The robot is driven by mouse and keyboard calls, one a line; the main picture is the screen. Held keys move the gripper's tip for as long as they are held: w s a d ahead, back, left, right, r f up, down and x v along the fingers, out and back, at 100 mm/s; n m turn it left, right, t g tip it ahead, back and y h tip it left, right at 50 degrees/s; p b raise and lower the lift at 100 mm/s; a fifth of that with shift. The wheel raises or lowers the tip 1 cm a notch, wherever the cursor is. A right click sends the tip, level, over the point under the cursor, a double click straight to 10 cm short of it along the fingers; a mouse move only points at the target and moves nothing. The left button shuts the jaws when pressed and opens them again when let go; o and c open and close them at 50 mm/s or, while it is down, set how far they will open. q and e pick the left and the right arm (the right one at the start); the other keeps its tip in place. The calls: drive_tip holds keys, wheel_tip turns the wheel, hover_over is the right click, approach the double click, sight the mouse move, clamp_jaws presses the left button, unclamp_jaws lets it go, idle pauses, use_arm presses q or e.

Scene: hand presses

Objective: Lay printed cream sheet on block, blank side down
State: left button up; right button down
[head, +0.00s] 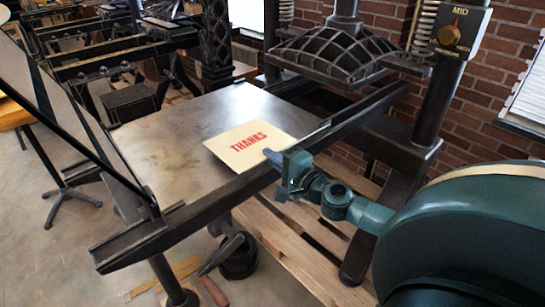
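The cream sheet (250,147) lies on the grey press bed (172,135), towards its right edge. Its red printed word "THANKS" faces up and its blank side is down. I see no separate block; anything under the sheet is hidden. My teal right gripper (274,157) comes in from the right over the bed's rail, with its tips at the sheet's near right edge. I cannot tell whether the fingers are closed on the sheet or just beside it. My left gripper is not in view.
The dark ribbed platen (335,52) hangs above the back right of the bed. A dial marked "MID" (453,33) is on the right post. A hinged frame (75,110) stands raised at the left. A wooden pallet (300,245) lies below. The bed's left part is bare.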

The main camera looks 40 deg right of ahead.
drive_tip(key=c, duration=1.4)
unclamp_jaws()
drive_tip(key=shift+c, duration=0.2)
drive_tip(key=shift+s+f, duration=0.1)
drive_tip(key=shift+s, duration=0.05)
drive_tip(key=shift+s+d, duration=0.15)
drive_tip(key=shift+s, duration=1.3)
drive_tip(key=shift+s+d, duration=0.1)
drive_tip(key=shift+s, duration=1.3)
